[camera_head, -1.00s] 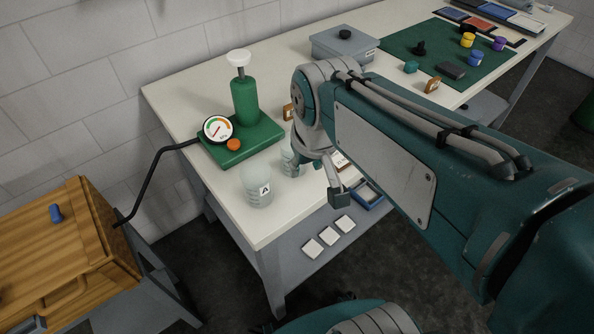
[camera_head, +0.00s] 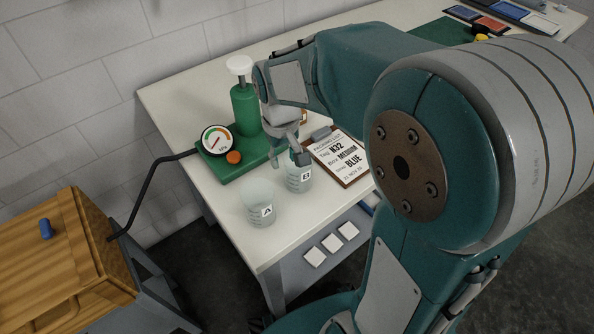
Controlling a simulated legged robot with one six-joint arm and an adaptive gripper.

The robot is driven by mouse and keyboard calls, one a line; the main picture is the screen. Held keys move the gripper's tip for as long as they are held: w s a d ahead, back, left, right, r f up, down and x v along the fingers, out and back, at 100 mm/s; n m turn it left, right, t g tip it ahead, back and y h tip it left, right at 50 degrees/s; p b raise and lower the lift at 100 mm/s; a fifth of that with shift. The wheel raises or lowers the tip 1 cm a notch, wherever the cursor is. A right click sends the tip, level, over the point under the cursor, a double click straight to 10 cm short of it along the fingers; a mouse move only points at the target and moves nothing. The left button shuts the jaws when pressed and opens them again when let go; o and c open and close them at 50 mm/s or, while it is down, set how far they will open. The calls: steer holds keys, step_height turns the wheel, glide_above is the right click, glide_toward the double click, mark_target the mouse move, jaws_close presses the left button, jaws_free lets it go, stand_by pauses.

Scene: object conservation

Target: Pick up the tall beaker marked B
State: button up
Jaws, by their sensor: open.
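The tall clear beaker marked B (camera_head: 299,181) stands upright on the white table (camera_head: 290,228), near its front edge. My gripper (camera_head: 288,160) is open, just above and behind the beaker's rim, with one dark fingertip close over the rim. I cannot tell whether a finger touches the glass. A wider clear beaker marked A (camera_head: 259,209) stands to the left and nearer, apart from beaker B. My wrist hides what lies directly behind the gripper.
A green pump (camera_head: 246,110) with a gauge (camera_head: 216,140) and orange knob stands behind left. A clipboard with a packing list (camera_head: 340,158) lies right of beaker B. A wooden crate (camera_head: 70,262) is at left. My arm covers much of the right side.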

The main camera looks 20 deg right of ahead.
mark_target(287, 186)
steer(key=shift+d+f, duration=0.15)
steer(key=shift+f, duration=0.6)
step_height(287, 186, down, 4)
steer(key=shift+s+f, duration=0.1)
steer(key=shift+f, duration=0.1)
jaws_close()
